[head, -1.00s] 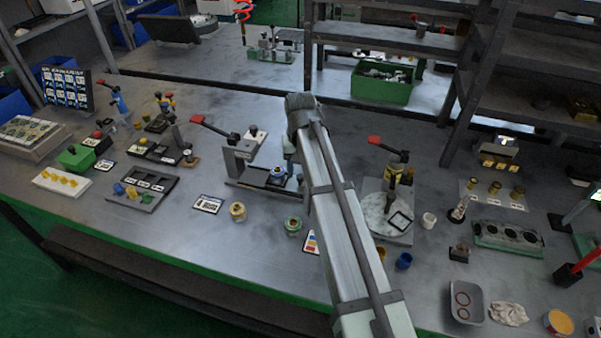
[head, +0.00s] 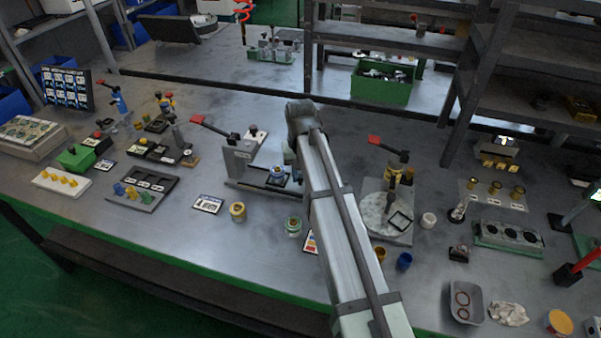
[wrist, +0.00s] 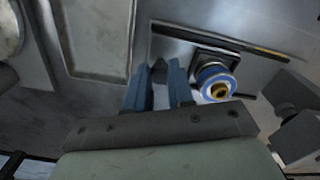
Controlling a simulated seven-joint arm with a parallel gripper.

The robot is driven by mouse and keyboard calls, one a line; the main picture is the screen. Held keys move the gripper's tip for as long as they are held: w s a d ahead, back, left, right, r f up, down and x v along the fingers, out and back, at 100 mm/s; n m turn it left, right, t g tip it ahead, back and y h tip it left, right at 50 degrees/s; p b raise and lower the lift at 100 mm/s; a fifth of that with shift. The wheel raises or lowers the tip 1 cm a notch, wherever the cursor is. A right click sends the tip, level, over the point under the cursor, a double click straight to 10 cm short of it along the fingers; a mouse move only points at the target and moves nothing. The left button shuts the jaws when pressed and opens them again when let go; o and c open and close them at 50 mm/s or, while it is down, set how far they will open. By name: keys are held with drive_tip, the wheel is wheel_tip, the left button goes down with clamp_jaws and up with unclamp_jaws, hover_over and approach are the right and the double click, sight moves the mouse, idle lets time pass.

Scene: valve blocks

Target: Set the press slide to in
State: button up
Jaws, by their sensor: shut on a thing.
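The press (head: 237,160) is a grey metal frame with a red-tipped lever, left of my arm in the head view. On its low base sits a dark square seat with a round blue-and-brass part (head: 278,171). In the wrist view this part (wrist: 215,86) lies just right of my fingers, on the metal slide plate (wrist: 262,62). My gripper (wrist: 159,70) has its blue fingers closed about a small dark knob (wrist: 158,72) at the plate's edge. The knob is mostly hidden between the fingers. In the head view my arm hides most of the gripper.
A round-plated fixture (head: 386,212) with a red lever stands right of my arm. Small jars, one yellow (head: 238,211) and one green-lidded (head: 293,226), stand in front of the press. A label card (head: 208,204) lies to the left. Shelves stand behind.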

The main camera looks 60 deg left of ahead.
sight(286, 180)
clamp_jaws()
drive_tip(key=s+a, duration=0.3)
drive_tip(key=shift+s+a, duration=0.1)
drive_tip(key=shift+a, duration=0.05)
drive_tip(key=o, duration=0.7)
unclamp_jaws()
drive_tip(key=shift+o, duration=0.2)
wheel_tip(286, 180, up, 14)
drive_tip(key=shift+f, duration=0.1)
